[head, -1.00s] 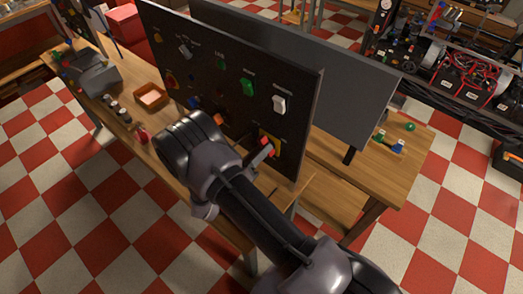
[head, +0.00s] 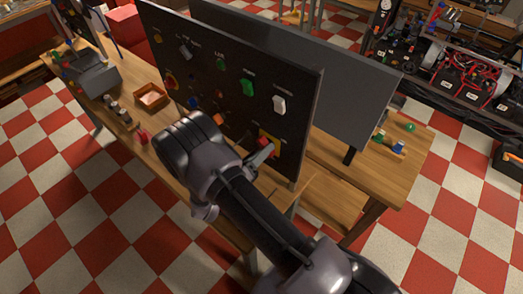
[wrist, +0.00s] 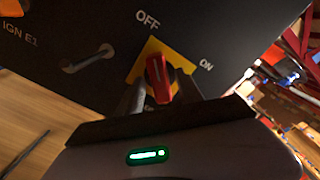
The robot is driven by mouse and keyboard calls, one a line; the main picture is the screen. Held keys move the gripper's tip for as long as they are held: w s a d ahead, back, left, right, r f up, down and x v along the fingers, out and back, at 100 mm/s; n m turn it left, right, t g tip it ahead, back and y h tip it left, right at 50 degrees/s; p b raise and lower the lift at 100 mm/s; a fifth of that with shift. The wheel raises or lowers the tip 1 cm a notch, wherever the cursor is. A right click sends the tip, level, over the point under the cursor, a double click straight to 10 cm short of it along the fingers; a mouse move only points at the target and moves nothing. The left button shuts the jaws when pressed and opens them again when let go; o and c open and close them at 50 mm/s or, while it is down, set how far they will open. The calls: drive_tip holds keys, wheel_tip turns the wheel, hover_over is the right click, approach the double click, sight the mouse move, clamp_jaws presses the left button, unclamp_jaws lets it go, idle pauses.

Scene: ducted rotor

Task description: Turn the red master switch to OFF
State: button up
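The red master switch (wrist: 158,80) sits on a yellow plate (wrist: 142,66) on the dark panel, with OFF printed above it and ON to its right in the wrist view. Its handle stands nearly upright there, its upper end pointing roughly towards OFF; I cannot tell its exact stop. My gripper (wrist: 160,92) has one dark finger on each side of the handle, seemingly closed against it. In the head view the switch (head: 264,142) shows at the panel's lower right, with my gripper (head: 262,154) reaching to it and partly hiding it.
The panel also carries a white switch (head: 279,105), a green switch (head: 247,88) and several other controls. A toggle (wrist: 88,58) is left of the yellow plate in the wrist view. An orange tray (head: 151,97) and small parts lie on the wooden bench in front.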

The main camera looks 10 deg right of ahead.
drive_tip(key=v, duration=1.7)
drive_tip(key=shift+s+a, duration=0.15)
